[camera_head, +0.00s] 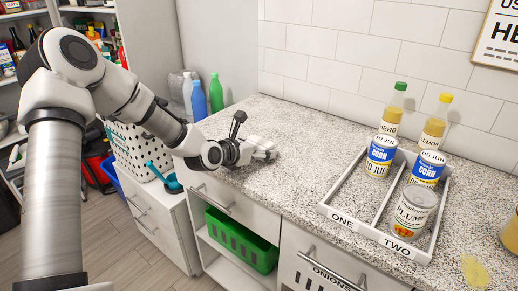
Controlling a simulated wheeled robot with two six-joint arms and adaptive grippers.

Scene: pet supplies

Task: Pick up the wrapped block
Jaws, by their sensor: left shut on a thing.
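My left gripper (252,150) reaches over the left end of the speckled counter (290,182), its fingers pointing right. It is shut on a small pale thing (266,154), which I take to be the wrapped block. The block is mostly hidden by the fingers and sits at or just above the counter top; I cannot tell if it touches. My right gripper is out of view.
A white two-part tray (362,233) marked ONE and TWO holds cans and bottles on the right. A jar (510,236) is at the right edge. A green basket (241,240) is below the counter. Bottles (198,100) stand behind my left arm. The counter between gripper and tray is clear.

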